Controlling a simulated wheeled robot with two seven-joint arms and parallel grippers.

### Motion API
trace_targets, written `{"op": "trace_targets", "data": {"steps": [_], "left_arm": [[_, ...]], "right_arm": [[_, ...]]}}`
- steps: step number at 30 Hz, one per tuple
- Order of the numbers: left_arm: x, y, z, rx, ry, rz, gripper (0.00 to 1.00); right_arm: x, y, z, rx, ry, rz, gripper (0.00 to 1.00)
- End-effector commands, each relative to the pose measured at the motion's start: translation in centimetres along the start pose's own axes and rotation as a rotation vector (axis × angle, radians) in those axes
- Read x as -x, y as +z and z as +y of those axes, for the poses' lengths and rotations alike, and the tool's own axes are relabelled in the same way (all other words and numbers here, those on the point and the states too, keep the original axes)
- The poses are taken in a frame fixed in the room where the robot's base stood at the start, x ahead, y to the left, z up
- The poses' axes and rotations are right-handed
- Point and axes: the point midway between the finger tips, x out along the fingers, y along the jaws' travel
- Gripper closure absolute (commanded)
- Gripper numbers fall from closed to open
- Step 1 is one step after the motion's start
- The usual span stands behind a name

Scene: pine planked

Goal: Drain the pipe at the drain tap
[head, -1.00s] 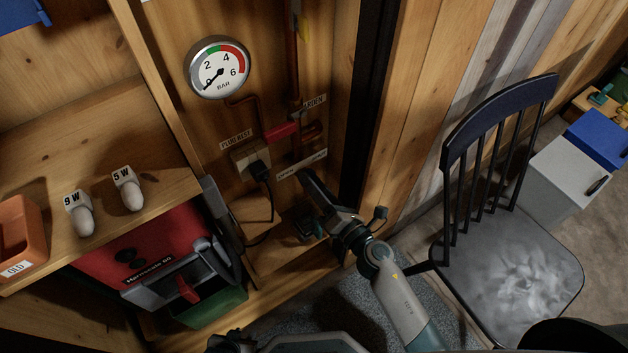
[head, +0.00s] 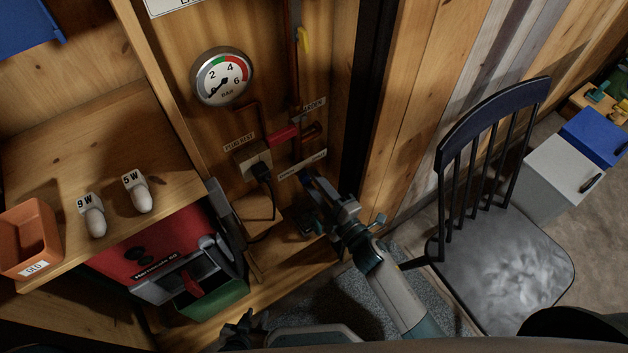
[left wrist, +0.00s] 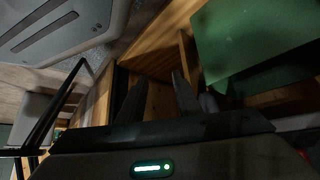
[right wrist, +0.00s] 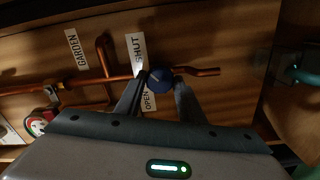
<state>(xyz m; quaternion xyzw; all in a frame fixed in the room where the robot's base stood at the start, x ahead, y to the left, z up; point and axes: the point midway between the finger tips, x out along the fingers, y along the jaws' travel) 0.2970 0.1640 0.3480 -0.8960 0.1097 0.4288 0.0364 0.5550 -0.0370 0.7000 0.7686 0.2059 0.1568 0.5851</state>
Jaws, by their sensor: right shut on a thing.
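The drain tap's round blue knob (right wrist: 160,79) sits on a copper pipe (right wrist: 205,72) between the labels SHUT (right wrist: 139,54) and OPEN (right wrist: 149,97) in the right wrist view. The pipe's free end is just right of it. My right gripper (right wrist: 160,84) is shut on the knob; in the head view the right gripper (head: 310,180) hides it. A pressure gauge (head: 222,77) on the wall has its needle near 0. My left gripper (left wrist: 158,84) has its fingers apart with nothing between them; the head view shows only its dark part at the bottom edge.
A red handle (head: 283,136) and a yellow lever (head: 304,40) sit on the pipes. A plug (head: 260,170) is in a wall socket. A shelf (head: 60,160) with two bulbs stands left, above a red machine (head: 150,255). A chair (head: 500,250) stands right.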

Motion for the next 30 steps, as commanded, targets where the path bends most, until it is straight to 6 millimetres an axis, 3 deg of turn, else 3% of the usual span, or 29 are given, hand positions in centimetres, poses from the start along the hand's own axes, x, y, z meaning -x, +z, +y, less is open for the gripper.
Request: {"op": "trace_targets", "data": {"steps": [3, 10, 26, 27, 28, 30], "left_arm": [[0.2, -0.4, 0.3, -0.001, 0.004, 0.019, 0.69], [0.5, 1.1, -0.1, -0.002, 0.000, -0.020, 0.69], [0.5, 1.7, -0.1, -0.003, -0.001, -0.034, 0.69], [0.5, 1.7, -0.2, -0.003, -0.001, -0.034, 0.69], [0.5, 1.7, -0.2, -0.003, -0.002, -0.034, 0.69], [0.5, 1.7, -0.2, -0.003, -0.002, -0.034, 0.69]], "right_arm": [[0.0, 0.1, 0.1, -0.078, -0.001, -0.001, 0.87], [0.0, 0.1, 0.0, -0.175, -0.001, -0.001, 0.87], [0.0, 0.1, -0.1, -0.205, -0.001, -0.002, 0.87], [0.0, 0.1, -0.1, -0.205, -0.001, -0.002, 0.55], [0.0, 0.1, -0.1, -0.205, -0.001, -0.002, 0.48], [0.0, 0.1, -0.1, -0.204, -0.001, -0.001, 0.46]]}}
